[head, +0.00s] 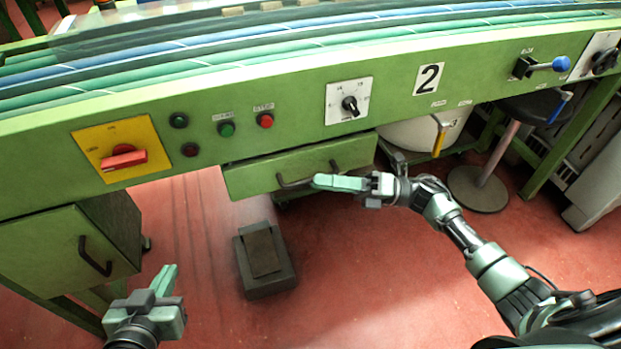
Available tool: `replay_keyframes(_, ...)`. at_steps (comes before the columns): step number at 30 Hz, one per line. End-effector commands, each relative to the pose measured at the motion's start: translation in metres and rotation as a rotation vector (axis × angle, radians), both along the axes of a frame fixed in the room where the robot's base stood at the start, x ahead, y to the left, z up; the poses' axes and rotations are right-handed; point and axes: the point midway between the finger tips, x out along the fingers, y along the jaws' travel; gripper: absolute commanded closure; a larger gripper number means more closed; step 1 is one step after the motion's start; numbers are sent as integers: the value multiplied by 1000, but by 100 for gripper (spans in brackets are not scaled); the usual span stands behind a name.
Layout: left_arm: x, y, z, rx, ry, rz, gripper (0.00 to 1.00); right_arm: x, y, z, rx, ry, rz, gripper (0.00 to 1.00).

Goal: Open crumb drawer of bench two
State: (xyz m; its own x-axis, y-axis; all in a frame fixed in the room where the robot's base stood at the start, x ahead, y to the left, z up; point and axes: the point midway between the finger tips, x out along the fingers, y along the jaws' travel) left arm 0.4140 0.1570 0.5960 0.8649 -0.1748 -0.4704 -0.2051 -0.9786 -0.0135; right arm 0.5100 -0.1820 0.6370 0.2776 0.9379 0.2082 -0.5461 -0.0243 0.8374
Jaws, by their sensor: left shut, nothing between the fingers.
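Bench two carries a white plate with a black 2 (429,79) on its green front panel. Below the panel is a green drawer (245,180) with a dark bar handle (290,184). The drawer front sits close under the panel, and no inside shows. My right gripper (318,182) is at the handle, its pale green fingers pointing left and covering part of it. I cannot tell whether the fingers touch or enclose the handle, or whether they are apart. My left gripper (170,272) is shut and empty at the lower left, well away from the drawer.
A green cabinet (50,250) with a dark handle is at the left. A red switch (124,158) and a dial (350,104) sit on the panel. A stool (480,188) stands at the right.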

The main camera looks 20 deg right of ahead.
Motion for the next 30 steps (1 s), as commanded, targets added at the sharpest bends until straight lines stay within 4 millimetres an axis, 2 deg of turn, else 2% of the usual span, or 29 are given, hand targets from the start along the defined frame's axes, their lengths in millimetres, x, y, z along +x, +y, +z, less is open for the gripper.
replay_keyframes(1, 0, 0, -1, 1, 4, 1, 100, 2, 8, 4, 4, -3, 2, 80)
replay_keyframes(6, -1, 1, -1, 2, 8, 1, 100, 7, 25, 6, 2, -1, 1, 80)
replay_keyframes(16, -1, 0, -2, 2, 9, 0, 100, 9, 30, 7, 2, 1, 0, 80)
replay_keyframes(17, -1, 0, -2, 2, 10, 0, 100, 9, 30, 7, 2, 1, 0, 83)
replay_keyframes(18, -1, 0, -2, 2, 10, 0, 100, 9, 30, 7, 2, 1, 0, 94)
replay_keyframes(19, -1, 0, -2, 2, 10, 0, 100, 9, 30, 7, 1, 1, -1, 100)
replay_keyframes(30, -1, 0, -2, 1, 10, 1, 100, 9, 30, 7, 1, 1, -1, 100)
